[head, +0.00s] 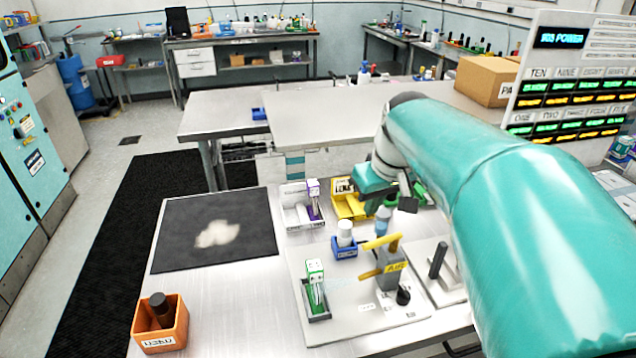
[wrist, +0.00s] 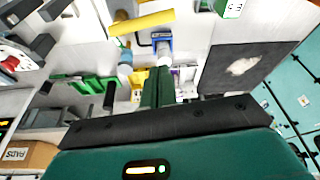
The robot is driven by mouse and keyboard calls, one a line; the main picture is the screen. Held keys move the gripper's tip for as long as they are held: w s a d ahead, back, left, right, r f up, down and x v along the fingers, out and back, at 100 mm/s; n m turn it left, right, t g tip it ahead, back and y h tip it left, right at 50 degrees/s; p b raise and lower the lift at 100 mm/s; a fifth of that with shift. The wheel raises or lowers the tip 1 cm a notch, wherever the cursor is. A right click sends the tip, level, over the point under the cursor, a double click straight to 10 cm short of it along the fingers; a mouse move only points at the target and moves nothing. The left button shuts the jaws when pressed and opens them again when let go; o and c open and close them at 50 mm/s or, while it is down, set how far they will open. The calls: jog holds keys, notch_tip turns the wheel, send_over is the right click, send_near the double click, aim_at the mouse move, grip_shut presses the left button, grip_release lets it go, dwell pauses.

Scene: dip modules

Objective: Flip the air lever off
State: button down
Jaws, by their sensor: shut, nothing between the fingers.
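The air lever (head: 381,242) is a yellow bar on top of a grey block (head: 388,257) with a yellow AIR label (head: 396,267). The bar lies nearly level, its right end slightly raised. In the wrist view the yellow lever (wrist: 141,22) crosses the upper left, beyond my fingertips. My gripper (wrist: 160,72) is shut and empty, its green fingers together. It is apart from the lever. In the head view my teal gripper hangs behind the lever block, its fingertips partly hidden.
The block stands on a pale plate with a black knob (head: 403,296) and a green-topped module (head: 315,275). A blue holder with a white bottle (head: 345,232), a yellow bin (head: 350,205) and a dark post (head: 438,260) are close by. The black mat (head: 180,240) leaves room at left.

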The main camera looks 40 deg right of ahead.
aim_at(382, 241)
notch_tip(382, 241, down, 6)
jog(key=s, duration=0.1)
jog(key=shift+s+a, duration=0.2)
jog(key=shift+a, duration=0.2)
